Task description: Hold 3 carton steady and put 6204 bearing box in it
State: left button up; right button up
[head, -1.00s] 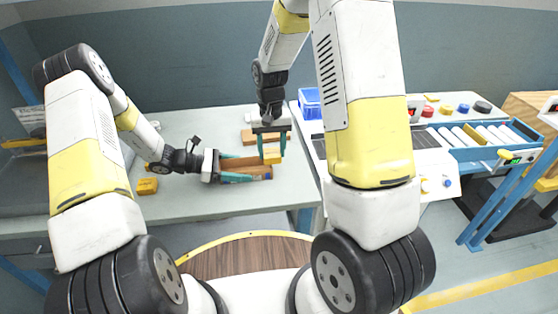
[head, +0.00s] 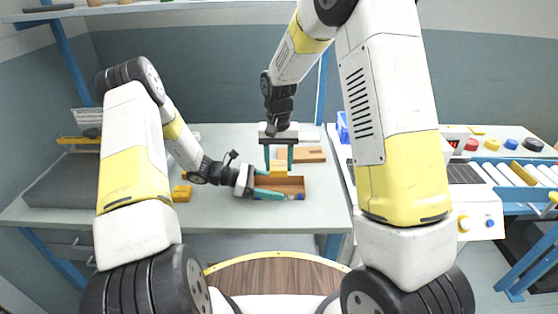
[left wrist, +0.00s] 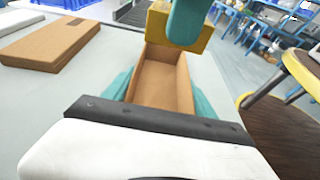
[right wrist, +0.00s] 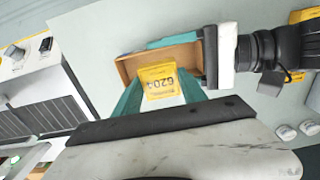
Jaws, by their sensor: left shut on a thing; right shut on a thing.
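The open brown carton (head: 293,184) sits on the bench; its empty-looking inside shows in the left wrist view (left wrist: 163,85). My left gripper (head: 270,187) is shut on the carton, one finger along each long side. My right gripper (head: 279,160) points down and is shut on the yellow bearing box (head: 278,169). The right wrist view shows this box (right wrist: 162,82) with 6204 printed on it, between the teal fingers and over the carton (right wrist: 133,65). In the left wrist view the box (left wrist: 160,27) is above the carton's far end. Its lower edge against the carton is unclear.
A flat brown carton (head: 311,155) lies behind the open carton and shows in the left wrist view (left wrist: 50,42). Another yellow box (head: 182,193) stands left of my left gripper. A blue bin (head: 342,127) is at the right. The bench front (head: 235,220) is clear.

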aim_at(279, 182)
jog(key=shift+f, duration=4.05)
jog(key=o, duration=1.6)
notch_tip(279, 182, up, 12)
jog(key=shift+f, duration=0.1)
